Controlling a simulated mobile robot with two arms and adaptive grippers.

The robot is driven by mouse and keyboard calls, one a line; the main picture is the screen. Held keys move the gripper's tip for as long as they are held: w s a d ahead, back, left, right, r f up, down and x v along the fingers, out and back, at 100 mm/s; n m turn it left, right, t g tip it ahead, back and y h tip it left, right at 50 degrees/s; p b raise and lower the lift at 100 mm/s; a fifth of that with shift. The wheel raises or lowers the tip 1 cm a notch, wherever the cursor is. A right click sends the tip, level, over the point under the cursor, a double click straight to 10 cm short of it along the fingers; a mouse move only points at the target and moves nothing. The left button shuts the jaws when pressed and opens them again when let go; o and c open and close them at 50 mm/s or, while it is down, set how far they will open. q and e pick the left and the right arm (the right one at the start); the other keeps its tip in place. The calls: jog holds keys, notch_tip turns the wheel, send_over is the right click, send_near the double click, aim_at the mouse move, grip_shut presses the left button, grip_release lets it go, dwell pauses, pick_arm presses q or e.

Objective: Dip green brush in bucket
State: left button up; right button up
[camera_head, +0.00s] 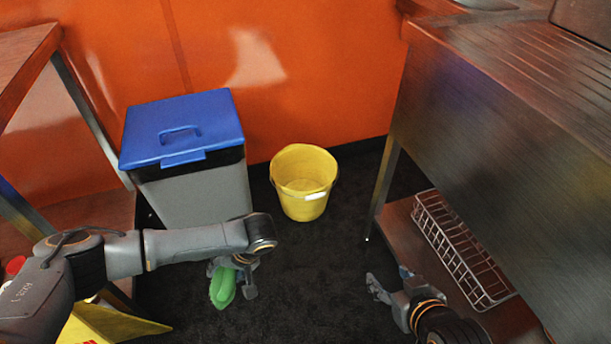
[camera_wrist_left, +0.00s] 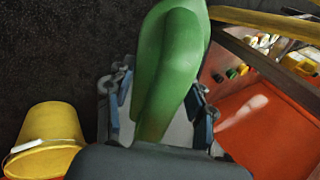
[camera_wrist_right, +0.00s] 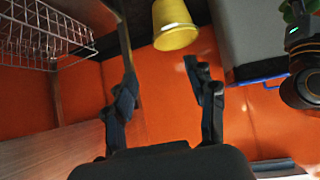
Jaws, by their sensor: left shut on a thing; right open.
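The green brush (camera_head: 223,287) is held by my left gripper (camera_head: 236,274), above the dark floor in front of the grey bin. In the left wrist view the brush (camera_wrist_left: 172,65) fills the space between the fingers, and the gripper is shut on it. The yellow bucket (camera_head: 304,183) stands upright on the floor by the orange wall, behind and to the right of the brush, apart from it. It also shows in the left wrist view (camera_wrist_left: 48,140) and the right wrist view (camera_wrist_right: 174,24). My right gripper (camera_head: 388,288) is open and empty, beside the steel counter's lower shelf.
A grey bin (camera_head: 197,192) with a blue lid (camera_head: 181,128) stands left of the bucket. A steel counter (camera_head: 500,150) is on the right, with a wire basket (camera_head: 462,250) on its shelf. A yellow floor sign (camera_head: 108,325) is at lower left. Floor before the bucket is clear.

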pick_arm(q)
jog(key=shift+f+b, duration=0.5)
jog(key=shift+f, duration=0.7)
jog(key=shift+f+b, duration=0.5)
jog(key=shift+f, duration=0.6)
notch_tip(320, 180, down, 4)
jog(key=shift+f+b, duration=0.1)
jog(key=shift+b, duration=0.95)
pick_arm(e)
jog(key=w+a+r+t+y, duration=0.1)
jog(key=w+a+r+t, duration=0.1)
jog(key=r+t, duration=0.3)
jog(key=w+a+r+t+y, duration=0.2)
jog(key=r+t, duration=0.4)
jog(key=r, duration=0.5)
jog(key=shift+x, duration=0.85)
jog(key=shift+d, duration=0.2)
pick_arm(q)
jog(key=shift+r+p, duration=1.95)
jog(key=shift+p, duration=0.7)
pick_arm(e)
jog(key=s+d+f+g+h, duration=0.2)
jog(key=s+f+g, duration=0.3)
jog(key=f, duration=0.4)
jog(key=s+d+f+g+h, duration=0.1)
jog(key=s+d+f+g, duration=0.2)
jog(key=s+f+g, duration=0.2)
jog(key=shift+d+f+g+h, duration=0.25)
jog(key=shift+f+g+h, duration=0.15)
jog(key=shift+f+g, duration=1.8)
